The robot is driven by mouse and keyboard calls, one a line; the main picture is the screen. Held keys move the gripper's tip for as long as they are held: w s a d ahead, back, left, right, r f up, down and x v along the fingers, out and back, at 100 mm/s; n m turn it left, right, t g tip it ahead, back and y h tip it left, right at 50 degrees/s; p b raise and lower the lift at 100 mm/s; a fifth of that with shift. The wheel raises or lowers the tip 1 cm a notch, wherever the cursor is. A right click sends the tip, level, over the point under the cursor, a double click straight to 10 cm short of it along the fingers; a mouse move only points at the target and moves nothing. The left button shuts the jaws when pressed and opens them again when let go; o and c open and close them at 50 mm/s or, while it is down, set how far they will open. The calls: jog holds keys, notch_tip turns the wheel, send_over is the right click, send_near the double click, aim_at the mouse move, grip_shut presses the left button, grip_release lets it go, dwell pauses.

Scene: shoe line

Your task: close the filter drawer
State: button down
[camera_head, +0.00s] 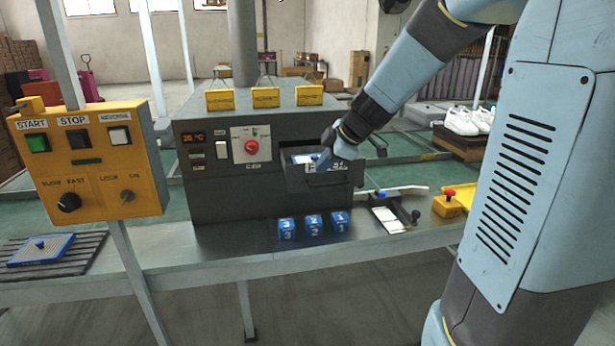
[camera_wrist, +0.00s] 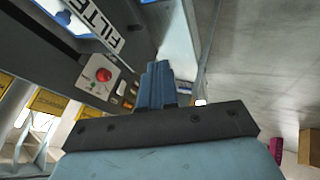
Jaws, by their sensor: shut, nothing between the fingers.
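The filter drawer (camera_head: 298,184) is a dark grey drawer standing out from the front of the dark grey machine (camera_head: 215,194). A blue and white filter (camera_head: 302,158) lies inside it. Its front has a handle and a white label, partly covered by my gripper in the head view. The label reads "FILTE" in the wrist view, where the drawer (camera_wrist: 130,43) is at the top left. My gripper (camera_head: 320,160) is at the drawer's top, near its front. In the wrist view its fingers (camera_wrist: 158,72) are together and empty. I cannot tell whether they touch the drawer.
Blue numbered cubes (camera_head: 314,225) stand on the bench below the drawer. A clipboard-like white item (camera_head: 388,220) and a yellow box with a red button (camera_head: 449,203) are to the right. A yellow control box (camera_head: 88,165) stands at left. A blue-framed filter (camera_head: 40,250) lies on slats.

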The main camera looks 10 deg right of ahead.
aim_at(304, 179)
jog(key=x, duration=0.9)
jog(key=shift+w+f, duration=0.1)
jog(key=shift+f, duration=0.05)
jog(key=w, duration=0.3)
jog(key=shift+a+f, duration=0.15)
jog(key=shift+f, duration=0.1)
jog(key=shift+w, duration=0.7)
